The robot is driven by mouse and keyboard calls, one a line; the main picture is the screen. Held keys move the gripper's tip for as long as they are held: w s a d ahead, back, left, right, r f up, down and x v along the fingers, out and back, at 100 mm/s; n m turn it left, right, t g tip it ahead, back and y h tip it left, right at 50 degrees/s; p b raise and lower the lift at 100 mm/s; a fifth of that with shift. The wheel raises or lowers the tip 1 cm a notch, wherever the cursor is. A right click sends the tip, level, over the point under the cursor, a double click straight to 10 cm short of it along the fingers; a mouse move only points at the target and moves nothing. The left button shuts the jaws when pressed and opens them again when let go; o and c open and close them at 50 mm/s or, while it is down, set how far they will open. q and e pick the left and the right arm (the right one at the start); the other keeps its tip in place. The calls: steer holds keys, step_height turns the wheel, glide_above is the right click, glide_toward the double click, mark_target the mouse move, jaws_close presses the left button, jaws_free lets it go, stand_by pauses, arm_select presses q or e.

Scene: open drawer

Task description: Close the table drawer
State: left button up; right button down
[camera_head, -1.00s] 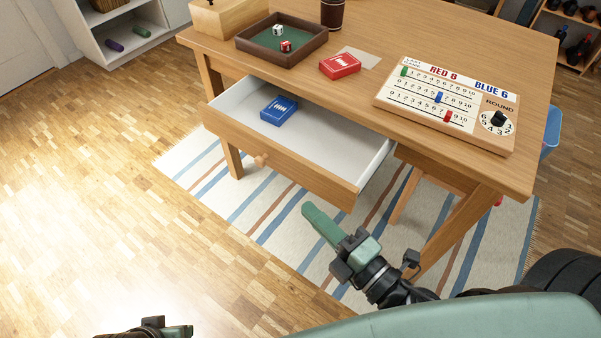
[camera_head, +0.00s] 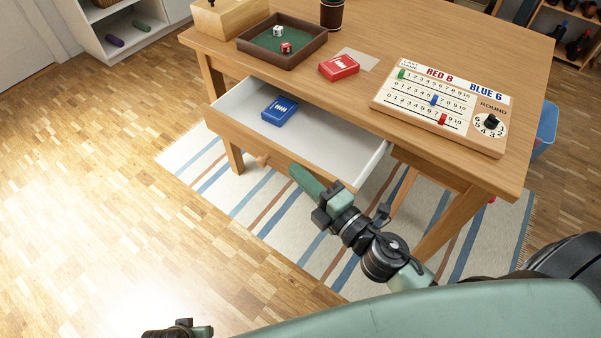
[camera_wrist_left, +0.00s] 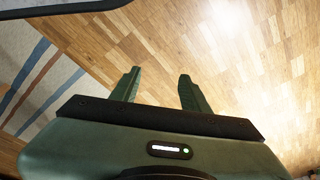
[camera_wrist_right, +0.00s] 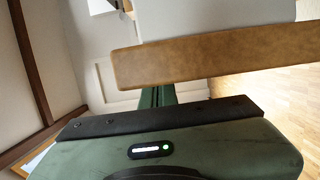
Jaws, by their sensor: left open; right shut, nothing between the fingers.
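The wooden table's drawer (camera_head: 240,136) stands open, its front panel well out from the table and its white inside showing. Its round knob (camera_head: 262,160) sits on the front. My right gripper (camera_head: 298,172) is shut and empty, its fingertips at the drawer front, right of the knob. In the right wrist view the shut fingers (camera_wrist_right: 157,97) are beside the brown drawer panel (camera_wrist_right: 215,62); whether they touch it I cannot tell. My left gripper (camera_head: 205,331) is low at the bottom edge, away from the drawer. In the left wrist view its fingers (camera_wrist_left: 158,90) are apart over bare floor.
A blue card box (camera_head: 280,110) lies in the drawer. On the table (camera_head: 440,35) are a dice tray (camera_head: 318,42), a red card box (camera_head: 339,67) and a scoreboard (camera_head: 440,105). A striped rug (camera_head: 290,235) lies below. The floor at left is clear.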

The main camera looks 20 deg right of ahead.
glide_above(331, 157)
steer(key=shift+w+p, duration=0.1)
steer(key=shift+p, duration=0.2)
arm_select(q)
steer(key=shift+s+f, duration=0.2)
steer(key=shift+f, duration=0.35)
steer(key=shift+s+f, duration=0.15)
steer(key=shift+f, duration=0.35)
steer(key=shift+a, duration=0.1)
